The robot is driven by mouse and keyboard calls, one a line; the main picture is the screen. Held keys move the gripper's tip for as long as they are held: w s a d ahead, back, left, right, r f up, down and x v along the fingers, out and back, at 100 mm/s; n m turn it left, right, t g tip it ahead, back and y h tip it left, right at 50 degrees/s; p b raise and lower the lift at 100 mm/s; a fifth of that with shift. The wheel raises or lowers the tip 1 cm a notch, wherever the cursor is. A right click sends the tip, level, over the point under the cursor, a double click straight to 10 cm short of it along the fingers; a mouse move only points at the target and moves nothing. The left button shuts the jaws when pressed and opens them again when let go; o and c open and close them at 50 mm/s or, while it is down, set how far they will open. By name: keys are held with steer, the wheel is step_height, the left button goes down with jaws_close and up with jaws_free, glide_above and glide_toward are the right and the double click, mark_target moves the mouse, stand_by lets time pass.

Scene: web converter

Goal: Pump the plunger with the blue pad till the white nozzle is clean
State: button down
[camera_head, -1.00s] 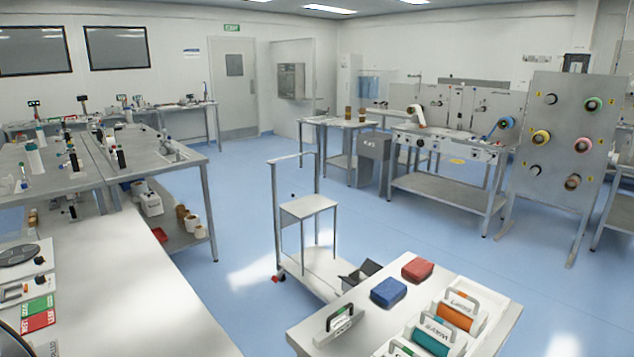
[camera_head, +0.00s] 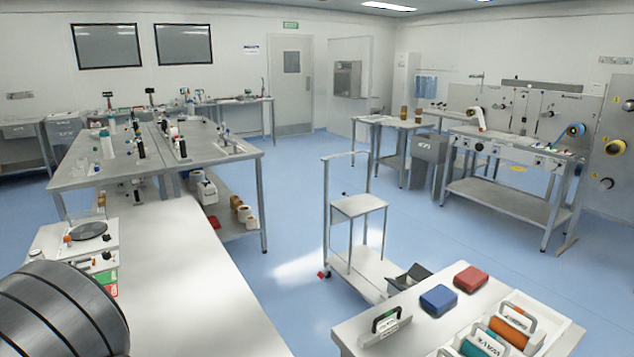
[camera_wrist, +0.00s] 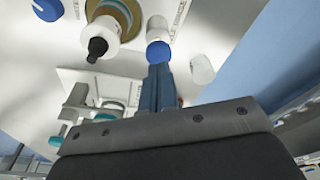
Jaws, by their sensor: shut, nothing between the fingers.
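My gripper (camera_wrist: 158,88) shows in the wrist view as narrow blue-grey fingers, shut and empty. Just beyond the fingertips is a white upright piece with a blue round end (camera_wrist: 158,50); it may be the plunger with the blue pad. I cannot tell whether the fingers touch it. Right of it is a plain white cylinder (camera_wrist: 202,70). To the left is a white round part with a black tip (camera_wrist: 97,46). I cannot tell which part is the white nozzle, or its cleanliness. In the head view my gripper is out of sight.
In the head view, a white bench (camera_head: 200,280) runs along the left with a white machine with a dark disc (camera_head: 88,230). A cart (camera_head: 358,205) stands mid-floor. A front table holds a blue block (camera_head: 438,300), a red block (camera_head: 470,278) and handled cases. Blue floor lies between.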

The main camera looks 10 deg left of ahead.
stand_by(0.3)
steer(key=shift+r, duration=3)
steer(key=shift+f, duration=3.85)
